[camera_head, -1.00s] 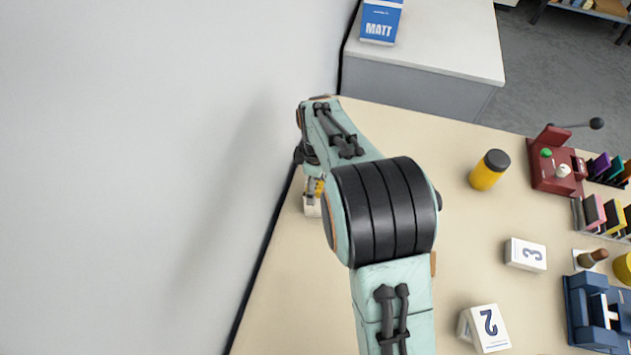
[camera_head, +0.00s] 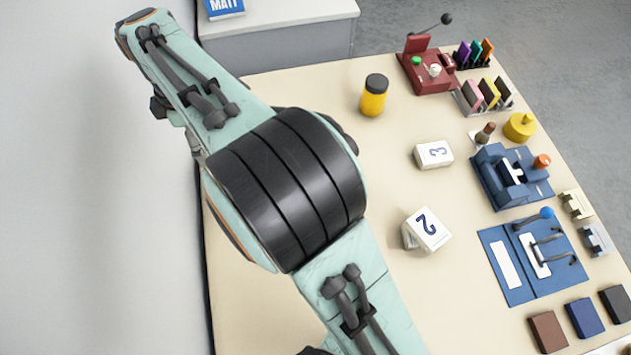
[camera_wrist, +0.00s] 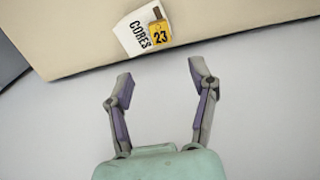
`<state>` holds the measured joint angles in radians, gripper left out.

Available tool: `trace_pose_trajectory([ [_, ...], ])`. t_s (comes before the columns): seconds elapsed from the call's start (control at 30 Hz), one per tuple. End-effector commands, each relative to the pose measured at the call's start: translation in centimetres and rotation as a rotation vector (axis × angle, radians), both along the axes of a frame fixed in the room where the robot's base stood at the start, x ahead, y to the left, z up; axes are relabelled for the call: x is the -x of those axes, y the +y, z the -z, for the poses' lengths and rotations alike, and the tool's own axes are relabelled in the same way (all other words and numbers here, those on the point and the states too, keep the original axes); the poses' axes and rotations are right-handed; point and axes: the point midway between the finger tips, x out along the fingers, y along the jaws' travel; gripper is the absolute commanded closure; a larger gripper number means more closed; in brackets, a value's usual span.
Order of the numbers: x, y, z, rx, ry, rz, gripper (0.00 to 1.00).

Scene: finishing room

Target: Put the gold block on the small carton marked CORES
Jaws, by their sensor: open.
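The small white carton marked CORES (camera_wrist: 134,34) stands near the table edge at the top of the wrist view. The gold block, a yellow piece marked 23 (camera_wrist: 159,33), appears to sit on the carton, toward its right side. A small brown part shows at its upper end. My gripper (camera_wrist: 160,73) is open and empty, its two fingers spread and apart from both block and carton. In the head view my arm hides the carton and block, and most of my gripper.
A red device (camera_head: 428,72), a blue device (camera_head: 510,175) and a blue panel (camera_head: 533,258) line the right side. A pale wall (camera_head: 90,200) borders the left.

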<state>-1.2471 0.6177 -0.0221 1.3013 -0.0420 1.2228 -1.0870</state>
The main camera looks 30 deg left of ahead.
Motion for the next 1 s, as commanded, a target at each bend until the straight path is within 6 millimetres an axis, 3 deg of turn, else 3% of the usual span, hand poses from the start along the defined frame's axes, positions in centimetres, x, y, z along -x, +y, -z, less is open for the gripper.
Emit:
trace_pose_trajectory([
  [0.13,-1.4,-1.3,-0.6,-0.002,0.001,0.066,0.42],
  [0.23,-5.0,-6.0,-2.5,-0.005,0.005,0.279,0.42],
  [0.27,-6.2,-8.2,-3.2,-0.007,0.007,0.376,0.42],
  [0.3,-7.8,-11.8,-4.2,-0.008,0.012,0.529,0.42],
  [0.37,-9.3,-18.0,-5.4,-0.011,0.019,0.786,0.42],
  [0.4,-9.5,-22.1,-6.0,-0.013,0.024,0.963,0.42],
  [0.5,-7.6,-31.0,-6.2,-0.017,0.039,1.390,0.42],
  [0.6,-4.1,-36.8,-5.2,-0.021,0.052,1.755,0.42],
  [0.7,-0.7,-39.9,-3.8,-0.025,0.064,2.022,0.42],
  [0.8,1.3,-41.1,-2.7,-0.025,0.074,2.182,0.42],
  [1.0,2.3,-41.5,-2.2,-0.022,0.079,2.255,0.42],
])
